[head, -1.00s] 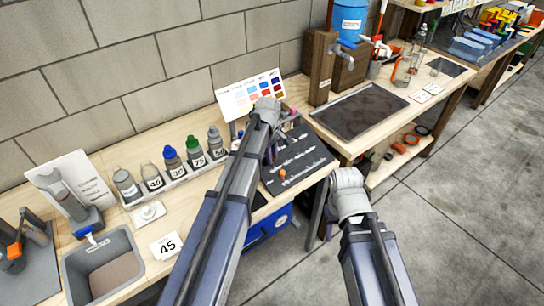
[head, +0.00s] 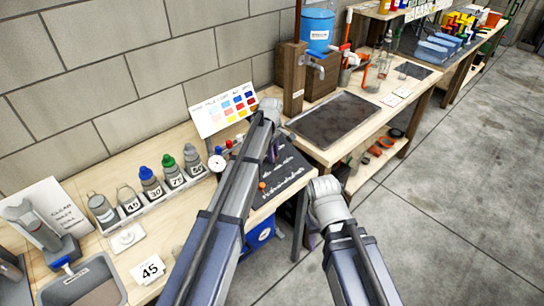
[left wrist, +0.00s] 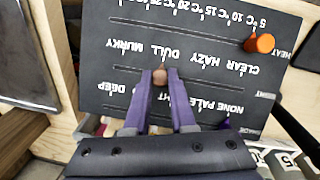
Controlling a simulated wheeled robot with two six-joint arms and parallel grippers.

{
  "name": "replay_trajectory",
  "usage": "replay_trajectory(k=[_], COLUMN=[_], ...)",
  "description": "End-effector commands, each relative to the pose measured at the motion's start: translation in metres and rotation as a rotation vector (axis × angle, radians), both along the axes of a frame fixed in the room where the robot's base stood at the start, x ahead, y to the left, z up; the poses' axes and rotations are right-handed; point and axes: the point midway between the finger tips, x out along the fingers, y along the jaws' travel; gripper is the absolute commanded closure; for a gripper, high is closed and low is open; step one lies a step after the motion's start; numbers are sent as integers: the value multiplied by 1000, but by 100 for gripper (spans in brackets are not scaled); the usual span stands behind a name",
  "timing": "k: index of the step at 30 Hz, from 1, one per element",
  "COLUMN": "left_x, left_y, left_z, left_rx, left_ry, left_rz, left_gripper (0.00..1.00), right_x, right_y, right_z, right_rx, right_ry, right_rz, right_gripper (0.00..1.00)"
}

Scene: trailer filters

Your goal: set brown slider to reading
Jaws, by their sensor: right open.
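The black slider panel (head: 285,178) lies on the bench in the head view. In the left wrist view the panel (left wrist: 215,85) is upside down, with white rows of labels. The brown slider knob (left wrist: 160,77) is in the CLEAR–HAZY–DULL–MURKY row, close to the DULL label. The purple fingers of my left gripper (left wrist: 161,85) stand on either side of it and appear closed on it. An orange knob (left wrist: 260,43) is on the HEAT row. A purple knob (left wrist: 226,123) shows partly at the lower row. My right gripper (head: 311,241) hangs low beside the bench, mostly hidden by its arm.
A colour chart (head: 225,108) stands behind the panel, with a round gauge (head: 217,161) beside it. A dark tray (head: 333,126) lies on the bench to the right.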

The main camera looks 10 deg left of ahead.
Motion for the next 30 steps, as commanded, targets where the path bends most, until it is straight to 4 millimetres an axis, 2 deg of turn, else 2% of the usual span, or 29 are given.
replay_trajectory(k=[1, 8, 20, 26, 30], left_x=[0, 0, -1, -2, -3], left_y=[0, 0, 0, 1, 1], left_z=[0, 0, 4, 21, 39], left_rx=[0, 0, 0, 0, 0], left_ry=[0, 0, 0, 0, 0], left_rz=[0, 0, -1, -1, -1], left_gripper=[72, 46, 46, 46, 46], right_x=[0, 0, 0, 0, 0], right_y=[0, 0, 0, 0, 0], right_z=[0, 0, 4, 21, 39], right_rx=[0, 0, 0, 0, 0], right_ry=[0, 0, 0, 0, 0], right_rz=[0, 0, 0, 0, 0], right_gripper=[50, 50, 50, 50, 50])
